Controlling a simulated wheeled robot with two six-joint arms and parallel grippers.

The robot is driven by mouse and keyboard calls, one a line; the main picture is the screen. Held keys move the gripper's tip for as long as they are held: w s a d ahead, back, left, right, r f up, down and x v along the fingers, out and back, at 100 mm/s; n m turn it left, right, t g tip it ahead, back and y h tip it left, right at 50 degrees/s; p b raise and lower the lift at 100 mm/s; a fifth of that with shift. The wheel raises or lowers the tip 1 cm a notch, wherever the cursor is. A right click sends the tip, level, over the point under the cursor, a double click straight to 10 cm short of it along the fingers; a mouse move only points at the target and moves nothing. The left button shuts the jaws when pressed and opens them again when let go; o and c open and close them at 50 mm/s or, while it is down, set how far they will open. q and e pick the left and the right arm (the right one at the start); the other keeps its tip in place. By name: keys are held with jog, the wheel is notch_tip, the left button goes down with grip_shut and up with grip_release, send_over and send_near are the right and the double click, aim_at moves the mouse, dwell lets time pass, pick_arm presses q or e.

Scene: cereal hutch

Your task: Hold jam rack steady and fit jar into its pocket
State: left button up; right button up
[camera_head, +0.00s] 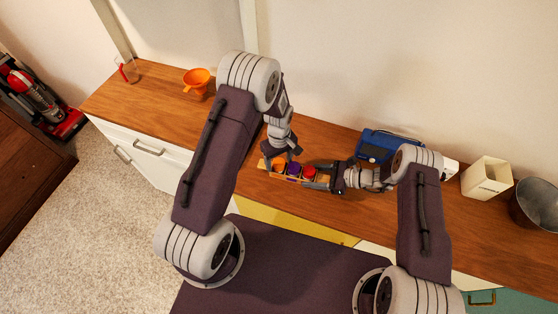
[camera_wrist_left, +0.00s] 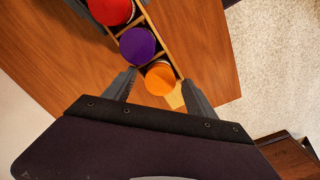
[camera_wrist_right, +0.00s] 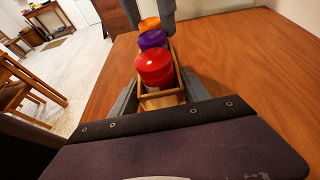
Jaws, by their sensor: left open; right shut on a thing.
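The jam rack (camera_head: 267,166) is a narrow light-wood rack on the counter. It holds a red-lidded jar (camera_head: 309,171), a purple-lidded jar (camera_head: 293,169) and an orange-lidded jar (camera_head: 278,164) in a row. My right gripper (camera_wrist_right: 163,98) is shut on the rack's end beside the red-lidded jar, one finger along each side. My left gripper (camera_wrist_left: 158,88) is open at the other end, its fingers on either side of the orange-lidded jar (camera_wrist_left: 160,79). The orange-lidded jar stands in line with the others; its base is hidden, so how deep it sits cannot be told.
A blue box-like object (camera_head: 388,145) stands behind my right arm. A cream container (camera_head: 487,178) and a metal bucket (camera_head: 535,205) are at the right. An orange funnel (camera_head: 196,80) and a glass (camera_head: 128,71) are at the left. The counter between funnel and rack is mostly clear.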

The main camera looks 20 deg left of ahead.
pick_arm(q)
notch_tip(320, 180, up, 12)
dwell(0.3)
jog(key=shift+f, duration=0.1)
dwell(0.7)
pick_arm(e)
jog(key=o, duration=1.6)
jog(key=shift+c, duration=0.2)
jog(key=v, duration=1.2)
